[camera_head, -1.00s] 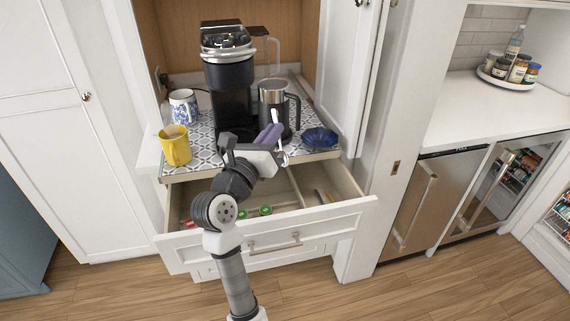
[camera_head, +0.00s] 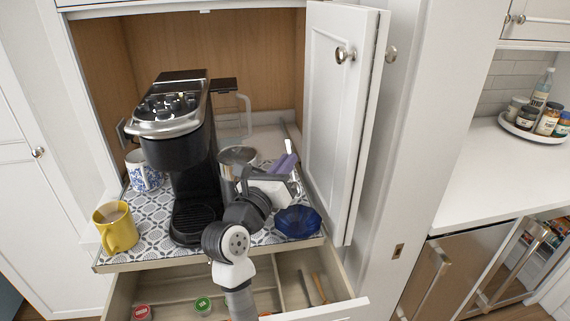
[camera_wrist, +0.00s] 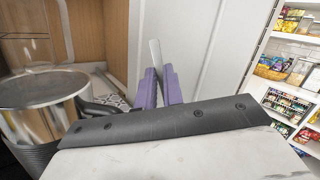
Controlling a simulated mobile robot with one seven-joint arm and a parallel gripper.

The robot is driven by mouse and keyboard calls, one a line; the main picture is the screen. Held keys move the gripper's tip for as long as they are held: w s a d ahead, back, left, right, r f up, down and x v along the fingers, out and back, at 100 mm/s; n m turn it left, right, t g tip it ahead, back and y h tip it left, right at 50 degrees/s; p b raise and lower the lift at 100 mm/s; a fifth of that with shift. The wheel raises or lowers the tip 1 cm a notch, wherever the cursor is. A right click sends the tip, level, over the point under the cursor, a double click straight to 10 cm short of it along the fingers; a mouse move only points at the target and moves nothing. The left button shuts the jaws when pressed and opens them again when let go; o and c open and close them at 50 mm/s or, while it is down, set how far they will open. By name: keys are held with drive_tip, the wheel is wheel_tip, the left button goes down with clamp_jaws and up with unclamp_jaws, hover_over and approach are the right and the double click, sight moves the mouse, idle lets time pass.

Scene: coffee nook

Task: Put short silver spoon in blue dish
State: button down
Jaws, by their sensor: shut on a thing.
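The blue dish (camera_head: 297,222) sits on the patterned mat at the front right corner of the pull-out shelf. My gripper (camera_head: 286,164), with purple fingers, is above and slightly behind the dish in the head view. It is shut on the short silver spoon (camera_head: 288,145), whose end sticks up past the fingertips. In the wrist view the spoon (camera_wrist: 156,54) stands between the purple fingers (camera_wrist: 158,86); its lower part is hidden by them. The dish is not visible in the wrist view.
A silver mug (camera_head: 236,156) stands just left of my gripper; it is large in the wrist view (camera_wrist: 38,92). The coffee maker (camera_head: 180,140) is further left, with a yellow cup (camera_head: 115,228). The open cabinet door (camera_head: 340,120) is close on the right. An open drawer (camera_head: 180,298) lies below.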

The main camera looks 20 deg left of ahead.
drive_tip(key=f+b, duration=0.6)
drive_tip(key=f, duration=0.1)
drive_tip(key=w+f+b, duration=0.1)
drive_tip(key=f+b, duration=0.2)
drive_tip(key=b, duration=0.1)
drive_tip(key=shift+f, duration=0.2)
idle(0.4)
drive_tip(key=c, duration=1.5)
unclamp_jaws()
drive_tip(key=shift+o, duration=0.2)
drive_tip(key=shift+r, duration=0.1)
